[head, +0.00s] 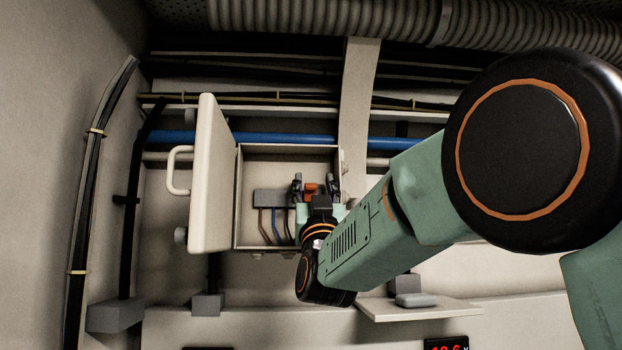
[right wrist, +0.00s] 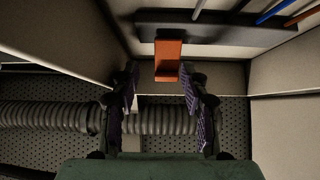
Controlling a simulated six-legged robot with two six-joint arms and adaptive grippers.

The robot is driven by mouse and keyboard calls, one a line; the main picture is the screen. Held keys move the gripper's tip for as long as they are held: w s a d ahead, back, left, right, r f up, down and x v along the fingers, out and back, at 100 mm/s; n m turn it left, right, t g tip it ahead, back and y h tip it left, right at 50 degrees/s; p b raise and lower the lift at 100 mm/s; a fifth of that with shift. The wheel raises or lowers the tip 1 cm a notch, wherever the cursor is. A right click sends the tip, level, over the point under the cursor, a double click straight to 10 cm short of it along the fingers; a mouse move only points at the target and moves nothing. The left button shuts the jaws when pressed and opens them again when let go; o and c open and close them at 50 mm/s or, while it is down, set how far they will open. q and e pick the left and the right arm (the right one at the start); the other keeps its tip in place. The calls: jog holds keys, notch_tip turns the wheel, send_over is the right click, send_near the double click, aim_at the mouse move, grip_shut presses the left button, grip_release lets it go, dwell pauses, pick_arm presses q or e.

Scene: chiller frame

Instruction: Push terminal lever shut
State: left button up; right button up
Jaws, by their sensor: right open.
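The orange terminal lever (right wrist: 168,58) sticks out from the dark terminal block (right wrist: 215,26) in the right wrist view. In the head view a bit of the lever (head: 312,188) shows inside the open box, right of the grey block (head: 270,197). My right gripper (head: 314,185) reaches into the box, mostly hidden behind its own wrist. In the right wrist view its two fingers (right wrist: 160,82) are apart, one on each side of the lever, with nothing held. I cannot tell whether a finger touches the lever. My left gripper is not in view.
The box door (head: 213,175) stands open on the left, with a handle (head: 176,170). The box's side walls are close around the gripper. Wires (head: 277,228) hang below the block. A small shelf (head: 420,310) juts out below right. A blue pipe (head: 270,139) runs behind.

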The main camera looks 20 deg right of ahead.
jog(key=shift+w+a+f, duration=0.1)
jog(key=shift+w, duration=0.4)
jog(key=shift+w+a, duration=0.1)
jog(key=shift+a, duration=0.3)
jog(key=shift+c, duration=1)
jog(key=shift+s+d, duration=0.3)
jog(key=shift+s, duration=0.2)
jog(key=c, duration=0.3)
jog(key=shift+d, duration=0.1)
jog(key=shift+c, duration=0.7)
jog(key=shift+w+a, duration=0.2)
jog(key=shift+a, duration=0.05)
grip_shut()
jog(key=shift+d, duration=0.1)
